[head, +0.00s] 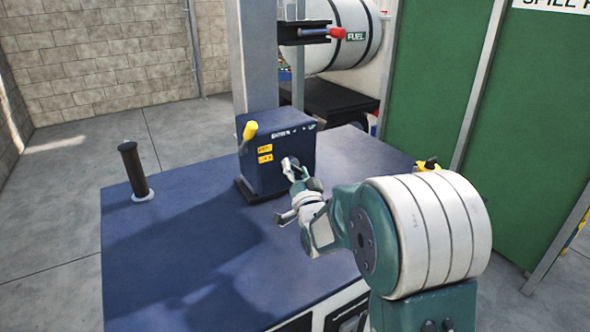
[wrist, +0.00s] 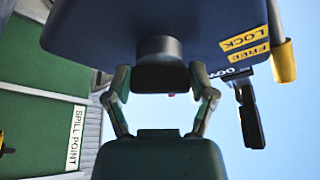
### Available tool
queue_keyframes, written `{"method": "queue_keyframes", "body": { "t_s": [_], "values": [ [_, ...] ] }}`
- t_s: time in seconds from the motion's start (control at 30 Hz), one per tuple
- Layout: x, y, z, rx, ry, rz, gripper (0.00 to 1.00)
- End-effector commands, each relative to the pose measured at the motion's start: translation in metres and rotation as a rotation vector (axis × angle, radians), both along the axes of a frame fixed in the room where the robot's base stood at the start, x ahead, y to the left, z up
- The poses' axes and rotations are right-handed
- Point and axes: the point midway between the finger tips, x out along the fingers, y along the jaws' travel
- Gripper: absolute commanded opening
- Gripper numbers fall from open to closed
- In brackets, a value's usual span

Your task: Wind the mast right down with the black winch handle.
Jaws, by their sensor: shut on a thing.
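The dark blue winch box (head: 275,160) stands on the blue deck at the foot of the grey mast (head: 255,55). My gripper (head: 291,168) is at the box's front face, right of its labels. In the wrist view, my gripper (wrist: 161,78) is shut on the black winch handle (wrist: 160,75), in line with a round grey hub (wrist: 157,48) on the box. Most of the handle is hidden in the head view. A yellow lever (head: 250,130) sticks up at the box's left; in the wrist view the lever (wrist: 283,62) lies beside the FREE label.
A black upright post (head: 131,168) with a white base stands on the deck's left. A black bracket (head: 303,33) with a red-ended part (head: 338,33) is on the mast. A white fuel tank (head: 335,30) and green panels (head: 440,80) stand behind. The front deck is clear.

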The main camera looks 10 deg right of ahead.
Motion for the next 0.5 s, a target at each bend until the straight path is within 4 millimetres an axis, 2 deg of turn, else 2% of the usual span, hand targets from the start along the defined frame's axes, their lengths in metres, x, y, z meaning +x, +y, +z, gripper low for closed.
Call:
{"method": "queue_keyframes", "body": {
  "t_s": [0.03, 0.5],
  "values": [
    [-0.0006, 0.0001, -0.0075, -0.015, 0.014, 0.001, 0.24],
    [-0.0005, 0.0001, -0.0081, -0.14, -0.024, 0.002, 0.24]
  ]
}}
